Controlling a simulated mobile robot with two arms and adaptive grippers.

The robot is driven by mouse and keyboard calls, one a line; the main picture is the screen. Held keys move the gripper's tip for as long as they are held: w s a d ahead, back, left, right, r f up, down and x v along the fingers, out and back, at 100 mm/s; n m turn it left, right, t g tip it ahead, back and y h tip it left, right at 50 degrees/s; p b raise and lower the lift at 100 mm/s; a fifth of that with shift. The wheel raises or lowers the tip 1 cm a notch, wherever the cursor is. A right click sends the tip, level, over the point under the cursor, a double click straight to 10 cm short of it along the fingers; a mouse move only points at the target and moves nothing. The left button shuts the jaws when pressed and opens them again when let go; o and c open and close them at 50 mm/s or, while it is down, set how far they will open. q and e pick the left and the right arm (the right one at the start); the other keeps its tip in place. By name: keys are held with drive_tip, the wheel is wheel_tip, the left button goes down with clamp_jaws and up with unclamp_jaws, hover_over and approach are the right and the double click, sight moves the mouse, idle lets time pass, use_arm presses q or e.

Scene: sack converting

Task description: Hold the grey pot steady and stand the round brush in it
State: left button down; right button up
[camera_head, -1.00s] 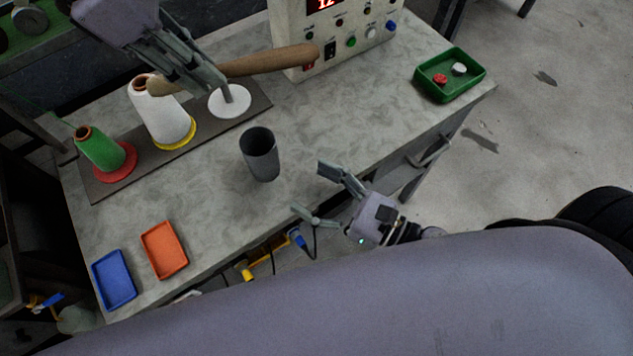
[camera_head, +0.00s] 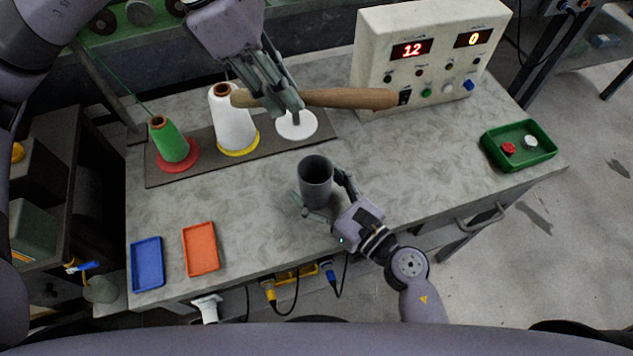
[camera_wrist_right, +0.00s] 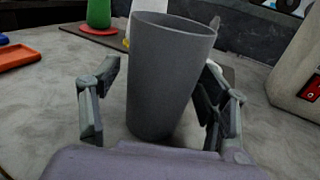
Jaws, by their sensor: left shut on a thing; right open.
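The grey pot (camera_head: 316,184) stands upright and empty-looking near the table's front edge. It also shows in the right wrist view (camera_wrist_right: 165,75). My right gripper (camera_head: 326,196) is open around it, one finger on each side. In the wrist view a gap shows at the left finger, while the right finger is close to the wall; I cannot tell if it touches. My left gripper (camera_head: 284,103) is shut on the round brush (camera_head: 350,98), a long wooden piece held roughly level above the table, behind the pot. I cannot make out its bristles.
A dark board (camera_head: 165,180) holds a green cone (camera_head: 168,140), a white cone (camera_head: 231,120) and a bare white disc (camera_head: 297,126). Blue (camera_head: 147,264) and orange (camera_head: 201,249) trays lie front left. A control box (camera_head: 430,60) stands behind; a green tray (camera_head: 520,146) is at right.

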drive_tip(key=c, duration=1.3)
